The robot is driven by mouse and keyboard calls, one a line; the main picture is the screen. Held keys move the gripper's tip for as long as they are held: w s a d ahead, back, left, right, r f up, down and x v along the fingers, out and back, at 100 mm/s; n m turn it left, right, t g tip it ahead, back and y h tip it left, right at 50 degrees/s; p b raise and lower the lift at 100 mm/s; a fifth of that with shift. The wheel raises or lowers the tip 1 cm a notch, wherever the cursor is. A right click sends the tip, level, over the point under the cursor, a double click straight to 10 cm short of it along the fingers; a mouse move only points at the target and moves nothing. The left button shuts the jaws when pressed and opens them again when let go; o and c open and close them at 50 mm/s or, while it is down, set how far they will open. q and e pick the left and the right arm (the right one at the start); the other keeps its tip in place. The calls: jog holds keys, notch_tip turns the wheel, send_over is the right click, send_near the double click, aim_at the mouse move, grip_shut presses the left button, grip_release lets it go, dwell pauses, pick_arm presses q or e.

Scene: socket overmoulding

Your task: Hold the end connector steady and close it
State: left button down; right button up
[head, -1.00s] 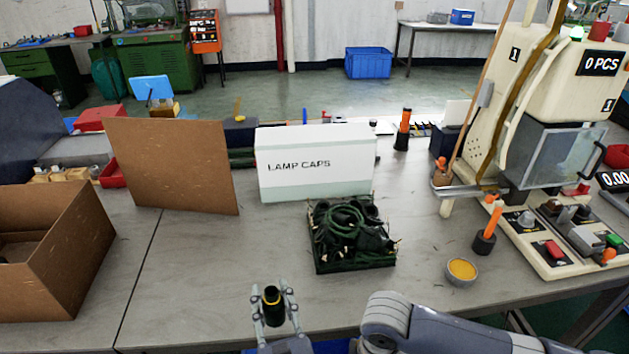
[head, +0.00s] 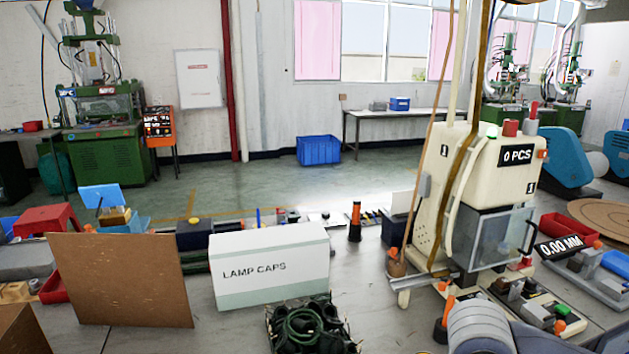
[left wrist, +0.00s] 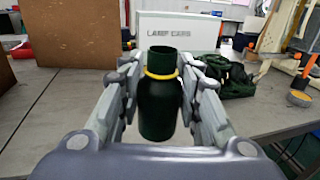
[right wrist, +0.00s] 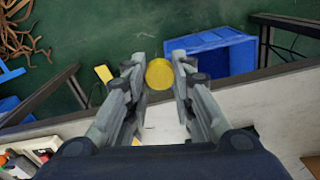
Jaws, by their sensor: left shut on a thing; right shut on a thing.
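The end connector (left wrist: 158,110) is a dark green, bottle-shaped part with a yellow ring (left wrist: 162,74) around its neck and a narrower dark green top. It stands upright between the fingers of my left gripper (left wrist: 160,88), which is shut on it. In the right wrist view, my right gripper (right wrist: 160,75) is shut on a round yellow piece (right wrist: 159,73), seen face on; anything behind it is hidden. The piece and the connector do not show together in any view. Neither gripper shows in the head view.
A box marked LAMP CAPS (head: 270,268) stands on the table behind a green tray of dark parts (head: 308,325). A brown board (head: 118,280) stands at left, a cream press machine (head: 470,190) at right.

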pick_arm(q)
jog(key=shift+s+d+r+h, duration=0.1)
jog(key=shift+s+r+h, duration=0.05)
jog(key=shift+r+h, duration=0.15)
pick_arm(e)
jog(key=shift+s+d+r+m, duration=0.15)
jog(key=shift+d+r+m, duration=0.25)
jog(key=shift+r+m, duration=0.15)
pick_arm(q)
jog(key=w+d+m+g+h, duration=0.2)
jog(key=w+d+m+h, duration=0.1)
jog(key=d, duration=0.4)
jog(key=w+d+r+m+g+h, duration=0.1)
jog(key=w+d+m+g+h, duration=0.1)
jog(key=d+m+h, duration=0.3)
jog(key=shift+w+d+h, duration=0.5)
jog(key=shift+d+h, duration=0.5)
jog(key=shift+h, duration=0.8)
pick_arm(e)
jog(key=shift+a, duration=0.1)
